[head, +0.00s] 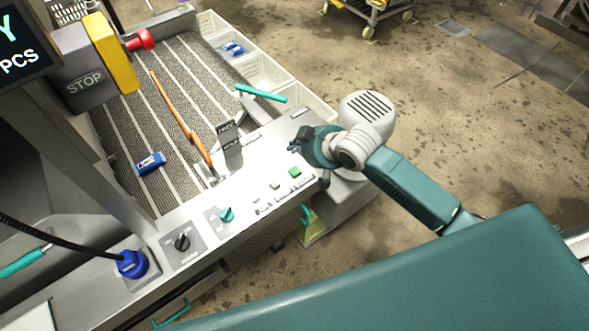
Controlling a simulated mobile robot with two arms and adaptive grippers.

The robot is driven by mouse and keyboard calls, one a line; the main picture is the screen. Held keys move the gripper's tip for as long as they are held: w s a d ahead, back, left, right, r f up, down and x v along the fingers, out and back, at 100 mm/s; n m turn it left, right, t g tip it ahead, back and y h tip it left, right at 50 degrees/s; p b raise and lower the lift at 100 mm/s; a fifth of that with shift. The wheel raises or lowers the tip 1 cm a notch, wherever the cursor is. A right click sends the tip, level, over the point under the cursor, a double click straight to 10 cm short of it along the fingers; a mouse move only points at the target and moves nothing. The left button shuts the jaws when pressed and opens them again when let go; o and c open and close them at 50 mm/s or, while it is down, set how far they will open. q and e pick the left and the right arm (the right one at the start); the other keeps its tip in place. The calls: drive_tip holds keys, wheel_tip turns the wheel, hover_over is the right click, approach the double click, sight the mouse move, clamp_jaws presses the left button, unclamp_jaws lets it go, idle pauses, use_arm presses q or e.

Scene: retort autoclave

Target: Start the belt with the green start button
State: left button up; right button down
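The green button (295,172) is a small square on the light metal control panel (251,198) at the belt's near end. My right gripper (294,147) is over the panel, just above the green button in the picture. It appears empty. Its fingers are small and dark here, and I cannot tell whether they are open or shut, or how high they are above the panel. The ribbed grey belt (127,127) lies beyond the panel, with a blue item (150,163) on it. My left gripper is not in view.
A dark upright sign (229,138) stands left of my gripper. Knobs, including a teal one (226,214), line the panel. White bins (264,73) flank the belt; a teal-handled tool (261,93) lies nearby.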

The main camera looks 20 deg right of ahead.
drive_tip(key=shift+s, duration=0.15)
drive_tip(key=b, duration=0.7)
hover_over(295, 173)
wheel_tip(295, 173, down, 7)
drive_tip(key=shift+r, duration=0.15)
drive_tip(key=shift+f+b, duration=0.4)
drive_tip(key=shift+f, duration=0.65)
drive_tip(key=shift+f, duration=0.2)
drive_tip(key=shift+f, duration=0.25)
